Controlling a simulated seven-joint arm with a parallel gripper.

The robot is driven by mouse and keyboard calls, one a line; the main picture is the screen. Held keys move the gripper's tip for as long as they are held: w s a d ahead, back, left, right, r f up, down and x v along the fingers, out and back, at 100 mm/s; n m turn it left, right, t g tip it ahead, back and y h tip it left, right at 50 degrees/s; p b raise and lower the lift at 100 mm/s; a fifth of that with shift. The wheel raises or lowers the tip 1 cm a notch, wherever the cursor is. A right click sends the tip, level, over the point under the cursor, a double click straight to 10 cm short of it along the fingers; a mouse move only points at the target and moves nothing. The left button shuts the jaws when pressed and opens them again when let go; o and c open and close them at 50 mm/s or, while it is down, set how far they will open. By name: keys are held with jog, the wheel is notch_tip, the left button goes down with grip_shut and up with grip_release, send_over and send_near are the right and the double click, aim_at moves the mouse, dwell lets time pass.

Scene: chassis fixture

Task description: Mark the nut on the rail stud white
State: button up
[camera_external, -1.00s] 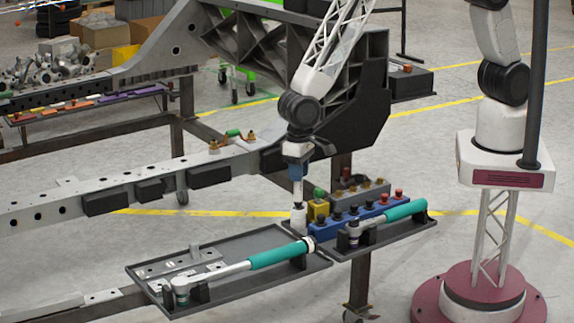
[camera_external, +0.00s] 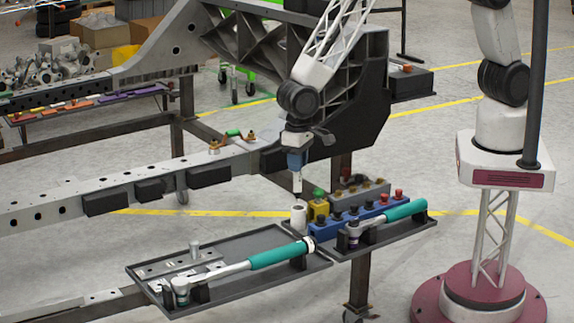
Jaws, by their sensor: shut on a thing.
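My gripper (camera_external: 297,172) points straight down above the right-hand tray. It is shut on a slim marker (camera_external: 298,187), small in the picture, with a dark lower end. The marker hangs just above an upright white cylindrical holder (camera_external: 298,214) with a dark opening on top. The rail (camera_external: 190,172) runs at the left, and two brass-coloured fittings stand on it, one at the left (camera_external: 214,147) and one at the right (camera_external: 251,138). The nut and stud are too small to tell apart there. No white mark can be made out on either.
A blue rack (camera_external: 345,222) with dark and red pieces, a yellow block (camera_external: 318,209) and a teal-handled wrench (camera_external: 402,211) are close to the holder. A second teal-handled wrench (camera_external: 275,254) lies on the left tray (camera_external: 258,239). A dark frame casting (camera_external: 365,110) stands behind my arm.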

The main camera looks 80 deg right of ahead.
jog(key=w+d+r, duration=0.2)
jog(key=w+r, duration=0.7)
jog(key=w, duration=0.3)
jog(key=w+d+r, duration=0.2)
jog(key=w+r, duration=0.8)
jog(key=w, duration=0.2)
jog(key=shift+w+d+r, duration=0.2)
jog(key=shift+d, duration=0.15)
jog(key=shift+f, duration=0.2)
jog(key=shift+f, duration=1.75)
jog(key=shift+f, duration=0.55)
jog(key=shift+w+a+f, duration=0.1)
jog(key=shift+w+a, duration=0.2)
jog(key=shift+a, duration=0.05)
dwell(0.4)
jog(key=shift+s+d+f, duration=0.15)
jog(key=shift+s+d, duration=0.25)
dwell(1.0)
